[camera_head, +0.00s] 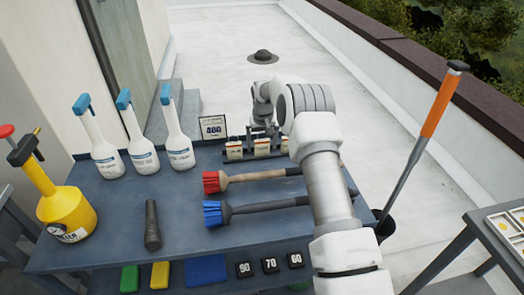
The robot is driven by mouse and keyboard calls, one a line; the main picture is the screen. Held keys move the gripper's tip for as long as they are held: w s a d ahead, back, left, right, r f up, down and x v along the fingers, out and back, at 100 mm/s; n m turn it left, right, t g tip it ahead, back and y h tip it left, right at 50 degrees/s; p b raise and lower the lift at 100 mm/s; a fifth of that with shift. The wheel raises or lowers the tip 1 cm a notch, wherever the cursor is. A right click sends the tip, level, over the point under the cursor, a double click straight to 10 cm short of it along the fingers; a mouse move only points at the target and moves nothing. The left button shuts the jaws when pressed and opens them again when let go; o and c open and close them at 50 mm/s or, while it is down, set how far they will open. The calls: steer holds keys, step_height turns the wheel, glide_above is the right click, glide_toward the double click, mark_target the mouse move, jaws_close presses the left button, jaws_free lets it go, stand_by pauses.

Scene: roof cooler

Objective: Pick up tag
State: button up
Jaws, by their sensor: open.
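Several small cream tags stand in a row on a dark rack at the back of the blue-grey bench: a left tag (233,151), a middle tag (262,147) and a right tag (285,146). Which one the task means cannot be told. My gripper (262,131) is open and points down at the rack, just above or behind the middle tag. The fingers look small and dark, and contact with a tag cannot be made out. My arm covers the right part of the bench and may hide the rack's right end.
An orange-handled tool (438,105) leans at right.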

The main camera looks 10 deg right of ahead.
steer(key=shift+w+f, duration=0.1)
steer(key=shift+f, duration=0.5)
steer(key=c, duration=1.3)
steer(key=shift+c, duration=0.4)
steer(key=shift+r, duration=0.2)
